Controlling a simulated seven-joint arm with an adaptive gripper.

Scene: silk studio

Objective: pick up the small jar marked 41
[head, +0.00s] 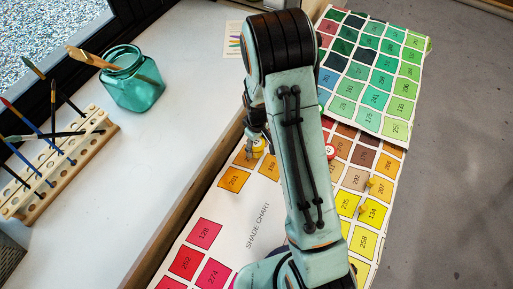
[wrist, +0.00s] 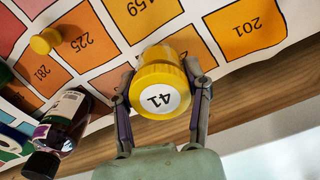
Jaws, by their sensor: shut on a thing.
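The small jar marked 41 (wrist: 160,84) has a yellow lid with a white round label, and in the wrist view it sits between my gripper's fingers. My gripper (wrist: 161,97) is shut on it, one finger on each side of the lid. In the head view the yellow jar (head: 258,146) shows beside my gripper (head: 252,147), near the left edge of the shade chart (head: 248,222). My arm covers much of the chart there. I cannot tell whether the jar touches the chart.
In the head view a teal glass jar (head: 132,80) with brushes and a wooden brush rack (head: 62,160) stand at left.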

